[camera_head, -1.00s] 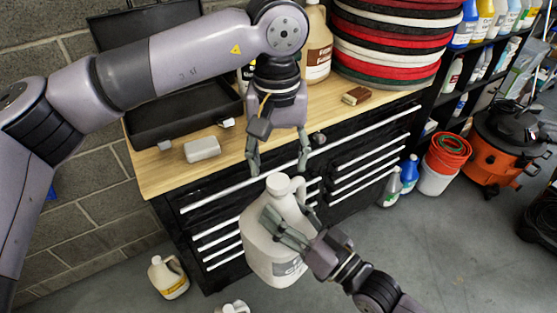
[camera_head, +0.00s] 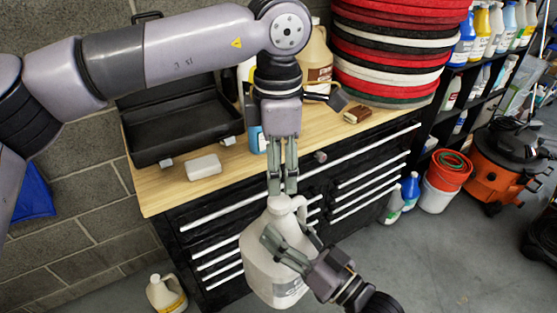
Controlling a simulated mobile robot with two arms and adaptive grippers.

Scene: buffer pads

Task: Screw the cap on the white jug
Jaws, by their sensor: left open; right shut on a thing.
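The white jug (camera_head: 272,262) is held off the floor in front of the workbench, upright or nearly so, with its handle towards the right. My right gripper (camera_head: 272,244) is shut on the jug's upper body. A pale round top, which looks like the cap (camera_head: 279,203), sits at the jug's mouth; how tightly it sits cannot be told. My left gripper (camera_head: 283,191) points straight down right at this top, its fingers open but seen almost edge-on. Whether the fingertips touch the cap is unclear.
The wooden benchtop (camera_head: 165,190) carries an open black case (camera_head: 185,125), a white block (camera_head: 203,167), a brown brush-like block (camera_head: 357,114), bottles and a stack of round pads (camera_head: 395,60). Another jug (camera_head: 165,294) stands on the floor at lower left. An orange vacuum (camera_head: 505,165) stands at right.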

